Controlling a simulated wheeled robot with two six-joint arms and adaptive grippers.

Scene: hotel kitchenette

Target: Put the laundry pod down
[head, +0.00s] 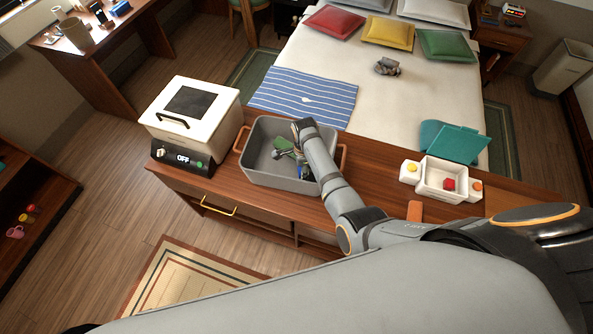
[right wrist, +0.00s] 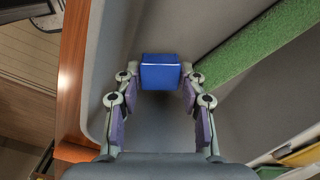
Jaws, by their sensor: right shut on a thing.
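The laundry pod (right wrist: 160,74) is a small blue block held between the fingertips of my right gripper (right wrist: 160,82). In the head view, a bit of blue (head: 303,172) shows low by the gripper, inside the grey bin (head: 262,178). My right gripper (head: 299,160) reaches down into the bin, partly hidden by its own arm. I cannot tell whether the pod touches the bin floor. A green strip (right wrist: 250,48) lies beside the pod in the right wrist view. My left gripper is not in view.
The bin stands on a wooden counter (head: 385,183) and has wooden handles (head: 342,160). A white appliance marked OFF (head: 190,115) stands to its left. To the right are a white tray (head: 432,190) with a red cube (head: 449,184) and an orange block (head: 414,211). A bed lies behind.

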